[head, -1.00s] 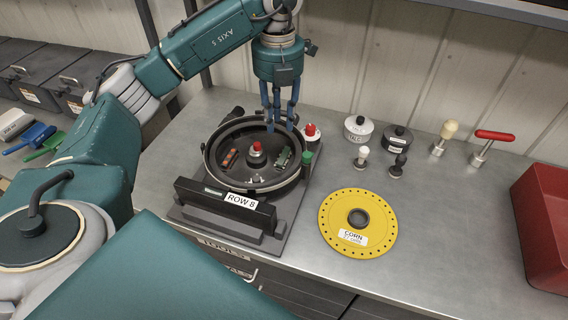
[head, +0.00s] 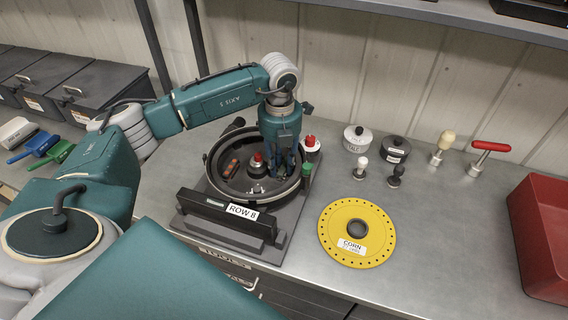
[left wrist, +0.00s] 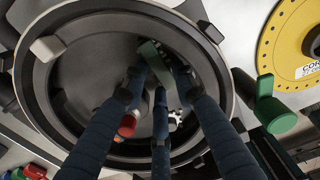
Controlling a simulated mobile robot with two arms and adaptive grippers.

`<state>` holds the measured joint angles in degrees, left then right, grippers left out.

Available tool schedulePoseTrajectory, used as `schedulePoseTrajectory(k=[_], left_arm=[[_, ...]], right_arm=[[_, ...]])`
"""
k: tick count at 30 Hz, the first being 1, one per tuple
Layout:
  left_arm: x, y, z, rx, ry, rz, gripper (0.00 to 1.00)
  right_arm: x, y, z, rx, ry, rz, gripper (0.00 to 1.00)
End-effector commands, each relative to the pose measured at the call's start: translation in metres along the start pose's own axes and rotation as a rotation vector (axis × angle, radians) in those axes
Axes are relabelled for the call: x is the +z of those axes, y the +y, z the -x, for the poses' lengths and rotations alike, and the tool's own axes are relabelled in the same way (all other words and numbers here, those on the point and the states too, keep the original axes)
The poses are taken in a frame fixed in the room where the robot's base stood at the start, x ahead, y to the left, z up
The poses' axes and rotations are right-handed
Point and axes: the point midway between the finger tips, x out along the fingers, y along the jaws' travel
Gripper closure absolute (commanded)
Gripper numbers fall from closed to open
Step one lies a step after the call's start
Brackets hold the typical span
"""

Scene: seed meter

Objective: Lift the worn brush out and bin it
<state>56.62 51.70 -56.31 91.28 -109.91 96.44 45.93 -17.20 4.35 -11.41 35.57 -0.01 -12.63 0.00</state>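The seed meter housing (head: 209,176) is an open round black bowl on a grey base behind a ROW 8 plate. A green-grey block, which looks like a brush, lies inside it; it shows in the left wrist view (left wrist: 155,60). My left gripper (head: 283,172) reaches down into the bowl's right side and hides most of that block in the head view. In the left wrist view its fingers (left wrist: 159,88) are spread on either side of the block; I cannot see clear contact. A red bin (head: 545,190) stands at the far right. My right gripper is not in view.
An orange-topped part (head: 231,168) and a red-capped hub (head: 257,165) sit inside the bowl. A green knob (head: 306,171) is on its rim. A yellow CORN disc (head: 335,215) lies to the right. Several knobs and handled tools stand behind; the bench before the red bin is clear.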

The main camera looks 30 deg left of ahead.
Motion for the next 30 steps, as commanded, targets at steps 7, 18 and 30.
schedulePoseTrajectory(k=[7, 18, 30], left_arm=[[0.0, 0.0, -0.004, 0.0, -0.001, 0.0, 0.72], [0.0, 0.0, -0.003, 0.0, -0.001, 0.0, 0.96], [0.002, 0.0, 0.016, -0.002, -0.005, 0.0, 0.96]], right_arm=[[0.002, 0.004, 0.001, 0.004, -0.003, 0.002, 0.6], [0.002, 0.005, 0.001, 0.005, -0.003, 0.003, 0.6], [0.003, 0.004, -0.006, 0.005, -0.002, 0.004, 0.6]])
